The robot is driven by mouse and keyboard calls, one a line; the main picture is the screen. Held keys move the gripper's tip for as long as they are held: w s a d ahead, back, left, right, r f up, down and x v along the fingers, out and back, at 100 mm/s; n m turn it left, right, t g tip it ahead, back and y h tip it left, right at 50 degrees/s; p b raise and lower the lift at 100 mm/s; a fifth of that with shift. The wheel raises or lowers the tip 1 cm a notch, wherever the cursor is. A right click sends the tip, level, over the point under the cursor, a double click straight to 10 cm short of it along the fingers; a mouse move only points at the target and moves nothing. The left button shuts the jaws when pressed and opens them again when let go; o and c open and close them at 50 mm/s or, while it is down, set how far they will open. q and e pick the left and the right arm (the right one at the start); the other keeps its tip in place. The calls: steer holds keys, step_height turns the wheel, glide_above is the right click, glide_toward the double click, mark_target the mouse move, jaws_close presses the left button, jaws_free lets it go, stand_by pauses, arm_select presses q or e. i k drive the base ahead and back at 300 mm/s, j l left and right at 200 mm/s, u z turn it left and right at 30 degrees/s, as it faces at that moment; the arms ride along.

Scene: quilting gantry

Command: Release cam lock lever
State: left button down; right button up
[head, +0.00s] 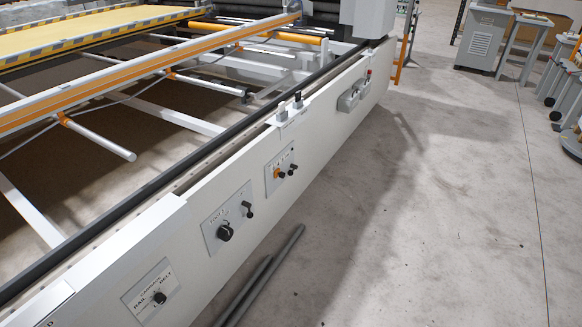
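Neither of my grippers shows in the head view. The long white side beam of the quilting gantry (330,118) runs from lower left to upper right. A grey panel (217,241) on it carries a large black knob (225,233) and a small black lever (248,209). A farther panel has an orange-and-black knob (279,174) and a black lever (293,167). The nearest panel, marked rail and belt, has a black selector (159,298). Two small dark-topped levers (298,100) stand on the beam's top edge. I cannot tell which is the cam lock lever.
Two dark grey bars (262,280) lie on the floor against the beam. The concrete floor (430,220) to the right is clear. A grey cabinet (481,38) and stands are at the back right. Orange-striped rails (150,62) cross the frame at left.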

mark_target(290, 173)
steer(key=i+l, duration=0.2)
steer(key=i, duration=0.35)
steer(key=i+l+u, duration=0.1)
steer(key=i, duration=0.45)
steer(key=i+l, duration=0.35)
steer(key=i, duration=0.15)
steer(key=i+l+u, duration=0.1)
steer(key=i+l, duration=0.15)
steer(key=i, duration=0.3)
steer(key=i+l, duration=0.3)
steer(key=i, duration=0.2)
steer(key=u, duration=0.05)
